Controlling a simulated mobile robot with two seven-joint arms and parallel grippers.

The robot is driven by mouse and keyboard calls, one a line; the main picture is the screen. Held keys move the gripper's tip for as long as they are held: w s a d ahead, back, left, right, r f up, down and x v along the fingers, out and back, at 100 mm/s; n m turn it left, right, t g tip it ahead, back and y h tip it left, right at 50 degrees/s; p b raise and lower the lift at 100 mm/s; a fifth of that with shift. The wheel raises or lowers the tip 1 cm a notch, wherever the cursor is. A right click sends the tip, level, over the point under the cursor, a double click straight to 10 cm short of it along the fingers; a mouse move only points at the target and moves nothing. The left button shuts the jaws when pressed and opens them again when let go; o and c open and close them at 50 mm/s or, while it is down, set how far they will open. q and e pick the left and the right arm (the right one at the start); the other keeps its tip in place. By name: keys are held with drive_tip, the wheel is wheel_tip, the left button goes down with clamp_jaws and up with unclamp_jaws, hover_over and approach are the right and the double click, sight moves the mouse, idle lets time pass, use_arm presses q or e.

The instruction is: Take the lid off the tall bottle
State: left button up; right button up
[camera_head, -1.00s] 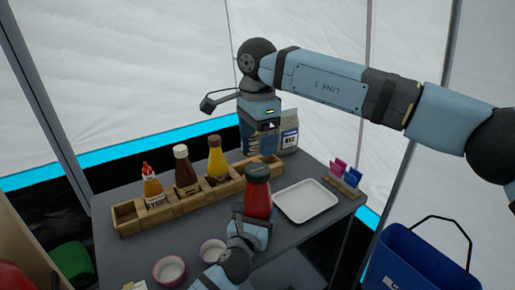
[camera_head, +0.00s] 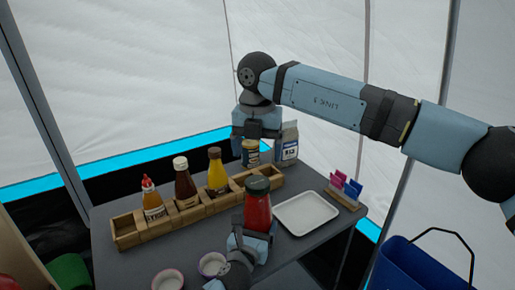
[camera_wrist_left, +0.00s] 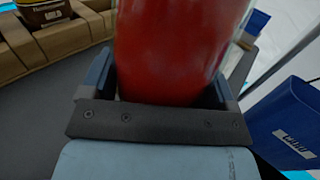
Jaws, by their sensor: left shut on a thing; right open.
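The tall red bottle (camera_head: 258,213) stands upright at the front of the table, with its dark lid (camera_head: 257,184) on top. My left gripper (camera_head: 250,242) is shut around the bottle's lower part. In the left wrist view the red bottle (camera_wrist_left: 178,50) sits between the fingers; its lid is out of that view. My right gripper (camera_head: 255,132) is open and points down, above and behind the bottle in the picture, apart from the lid. A small jar (camera_head: 250,153) shows just below its fingers; I cannot tell how near it is.
A wooden rack (camera_head: 128,233) with several sauce bottles runs behind the red bottle. A white tray (camera_head: 306,213) lies to its right, with a holder of coloured packets (camera_head: 345,190) beyond. Small bowls (camera_head: 212,264) are at front left. A bag (camera_head: 286,145) stands behind; a blue bin (camera_head: 410,270) is right.

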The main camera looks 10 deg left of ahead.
sight(257, 182)
drive_tip(key=m, duration=0.6)
drive_tip(key=shift+m, duration=0.4)
use_arm(q)
drive_tip(key=shift+f, duration=0.1)
use_arm(e)
drive_tip(key=m, duration=0.6)
drive_tip(key=shift+m, duration=0.3)
drive_tip(key=shift+f, duration=4)
